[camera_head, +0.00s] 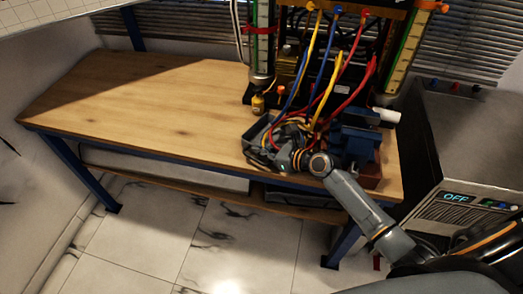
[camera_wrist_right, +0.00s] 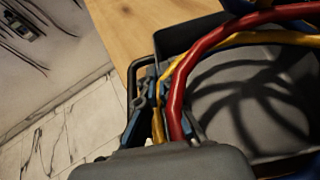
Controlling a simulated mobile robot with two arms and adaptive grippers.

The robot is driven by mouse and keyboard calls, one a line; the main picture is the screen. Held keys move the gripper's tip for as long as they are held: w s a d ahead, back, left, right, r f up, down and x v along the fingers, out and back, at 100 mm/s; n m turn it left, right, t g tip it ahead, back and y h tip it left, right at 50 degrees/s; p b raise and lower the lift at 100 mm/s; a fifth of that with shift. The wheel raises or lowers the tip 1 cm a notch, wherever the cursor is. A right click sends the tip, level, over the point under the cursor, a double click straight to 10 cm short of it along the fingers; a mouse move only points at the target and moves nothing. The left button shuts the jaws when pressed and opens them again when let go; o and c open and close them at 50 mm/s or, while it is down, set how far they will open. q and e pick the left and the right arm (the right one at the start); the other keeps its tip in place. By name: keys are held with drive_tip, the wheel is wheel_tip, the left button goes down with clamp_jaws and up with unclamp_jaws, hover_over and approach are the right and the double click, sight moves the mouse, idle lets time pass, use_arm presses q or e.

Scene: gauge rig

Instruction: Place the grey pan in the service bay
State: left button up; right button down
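The grey pan (camera_head: 257,133) lies on the wooden bench in the head view, near the front edge below the rig, partly covered by hoses and my arm. In the right wrist view its grey inside (camera_wrist_right: 235,100) shows, with red and yellow hoses crossing in front and a dark handle loop (camera_wrist_right: 133,78) at its left. My right gripper (camera_head: 283,148) is at the pan's near side. In the wrist view its fingers (camera_wrist_right: 158,100) are close to the handle and hoses; whether they grip is hidden. I cannot tell which area is the service bay. My left gripper is out of view.
The bench (camera_head: 150,95) is clear on the left. Red, yellow and blue hoses (camera_head: 325,75) hang from the rig between two gauge columns. A small brass weight (camera_head: 257,104) stands beside the pan. A blue vise-like block (camera_head: 357,137) and grey console (camera_head: 465,140) are at right.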

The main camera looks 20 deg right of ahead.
drive_tip(key=c, duration=2)
unclamp_jaws()
drive_tip(key=shift+f, duration=0.1)
drive_tip(key=o, duration=0.5)
